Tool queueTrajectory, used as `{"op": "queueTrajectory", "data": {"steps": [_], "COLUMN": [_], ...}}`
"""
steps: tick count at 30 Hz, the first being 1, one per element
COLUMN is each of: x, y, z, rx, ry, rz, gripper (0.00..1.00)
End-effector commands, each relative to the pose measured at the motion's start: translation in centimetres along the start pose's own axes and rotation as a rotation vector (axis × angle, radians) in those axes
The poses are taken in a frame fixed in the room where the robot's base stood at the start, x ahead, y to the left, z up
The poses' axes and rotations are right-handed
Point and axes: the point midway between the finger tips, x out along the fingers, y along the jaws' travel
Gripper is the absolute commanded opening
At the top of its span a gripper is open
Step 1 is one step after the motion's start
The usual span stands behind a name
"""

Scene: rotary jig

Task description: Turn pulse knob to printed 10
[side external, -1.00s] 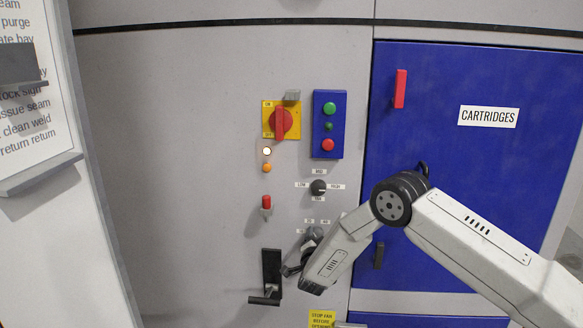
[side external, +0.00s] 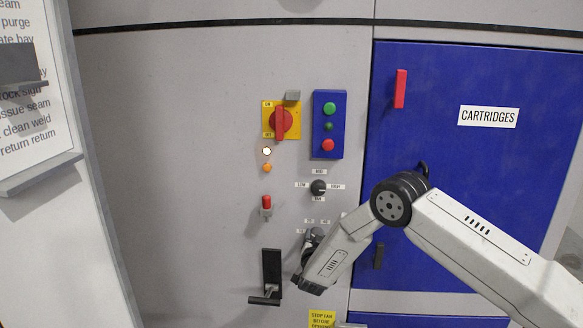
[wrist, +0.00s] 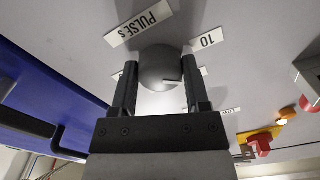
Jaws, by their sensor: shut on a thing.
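The pulse knob (wrist: 158,62) is a round grey knob seen close in the wrist view, with a printed PULSE s label (wrist: 138,23) above it and a printed 10 label (wrist: 206,40) to its upper right. My gripper (wrist: 159,78) has one finger on each side of the knob and is shut on it. Another label behind the right finger is partly hidden. In the side external view the knob (side external: 315,234) is partly covered by my gripper.
A black selector knob (side external: 318,187) sits above the pulse knob. A black lever handle (side external: 271,275) stands close to the left of my gripper, with a red-tipped toggle (side external: 266,204) higher up. The blue CARTRIDGES door (side external: 470,180) is to the right.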

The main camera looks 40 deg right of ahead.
Motion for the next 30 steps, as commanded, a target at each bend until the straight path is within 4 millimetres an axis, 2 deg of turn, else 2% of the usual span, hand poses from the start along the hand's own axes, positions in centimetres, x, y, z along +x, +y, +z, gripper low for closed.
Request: {"op": "queueTrajectory", "data": {"steps": [18, 30], "x": [-0.02, -0.02], "y": [0.11, 0.14], "z": [0.0, -0.01], "rx": [-0.535, -0.657], "ry": [0.0, 0.0], "rz": [-0.001, -0.001], "gripper": [0.01, 0.01]}}
